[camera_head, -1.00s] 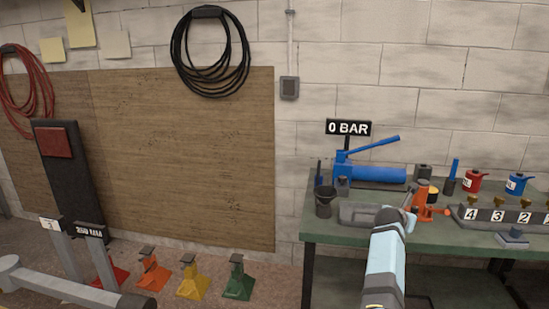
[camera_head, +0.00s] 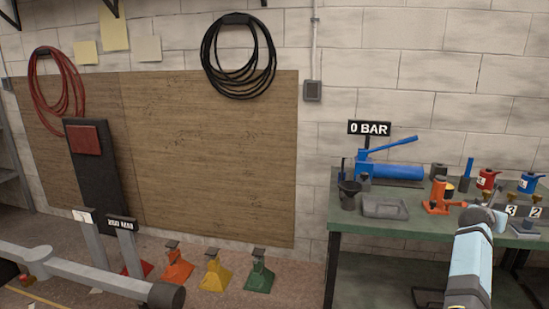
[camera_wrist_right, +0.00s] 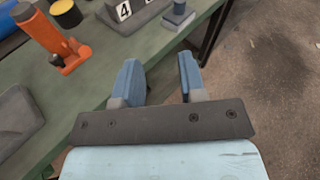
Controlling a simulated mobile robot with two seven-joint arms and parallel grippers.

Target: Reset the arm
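My right arm (camera_head: 470,265) is light blue and rises from the lower right of the head view. Its gripper (camera_head: 497,217) shows small there, in front of the right part of the green bench (camera_head: 400,222). In the right wrist view the two blue fingers of my right gripper (camera_wrist_right: 157,80) stand apart with nothing between them. They are over the bench's front edge, with floor under the right finger. The fingers are apart from the orange bottle jack (camera_wrist_right: 48,30). My left gripper is not in view.
The bench holds a blue hand pump (camera_head: 390,172), a grey tray (camera_head: 385,209), an orange jack (camera_head: 440,195) and a numbered block (camera_head: 513,211). Several coloured stands (camera_head: 212,273) are on the floor. A grey bar (camera_head: 90,277) crosses the lower left.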

